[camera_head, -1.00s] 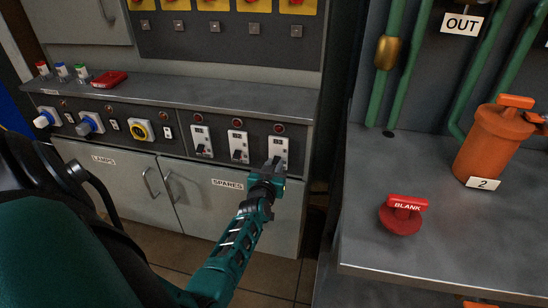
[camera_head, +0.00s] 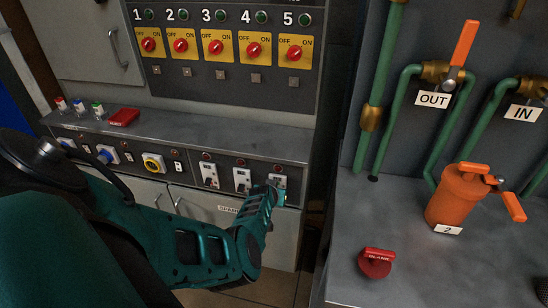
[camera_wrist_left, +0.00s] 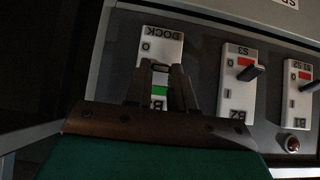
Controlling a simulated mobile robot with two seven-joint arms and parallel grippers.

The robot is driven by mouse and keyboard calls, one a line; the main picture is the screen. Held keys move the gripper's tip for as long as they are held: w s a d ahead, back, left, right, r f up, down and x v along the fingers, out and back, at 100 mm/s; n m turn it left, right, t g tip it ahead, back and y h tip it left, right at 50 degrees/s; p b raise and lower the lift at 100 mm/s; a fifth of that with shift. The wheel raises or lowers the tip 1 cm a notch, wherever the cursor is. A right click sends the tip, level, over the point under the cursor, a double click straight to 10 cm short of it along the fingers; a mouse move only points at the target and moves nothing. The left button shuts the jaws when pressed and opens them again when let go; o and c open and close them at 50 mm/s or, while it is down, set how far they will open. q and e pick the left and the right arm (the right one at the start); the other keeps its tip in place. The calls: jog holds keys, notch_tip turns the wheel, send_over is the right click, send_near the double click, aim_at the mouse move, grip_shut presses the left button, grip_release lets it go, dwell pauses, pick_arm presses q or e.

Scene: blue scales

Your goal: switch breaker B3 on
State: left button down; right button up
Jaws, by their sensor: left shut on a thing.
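Breaker B3 (camera_head: 280,180) is the rightmost of three white breakers on the lower panel, partly hidden by my left gripper (camera_head: 276,190). In the left wrist view, upside down, B3 (camera_wrist_left: 176,45) carries the label DOCK, and a green patch shows on it below my fingertips. My left gripper (camera_wrist_left: 161,68) is shut there on B3's lever, which the fingers mostly hide. Breakers B2 (camera_wrist_left: 229,98) and B1 (camera_wrist_left: 300,105) stand beside it with red patches showing. My right gripper is not in view.
A grey ledge (camera_head: 215,130) juts out above the breakers. To the right, a bench holds a red BLANK handle (camera_head: 376,262) and an orange canister (camera_head: 455,203), with green pipes behind. Numbered red-and-yellow switches (camera_head: 216,48) line the panel above.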

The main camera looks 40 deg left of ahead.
pick_arm(q)
jog(key=shift+w+r+g, duration=0.15)
jog(key=shift+r+g, duration=0.05)
jog(key=shift+g, duration=0.2)
jog(key=shift+h, duration=0.3)
jog(key=c, duration=1)
grip_release()
jog(key=shift+a, duration=0.1)
jog(key=shift+o, duration=0.2)
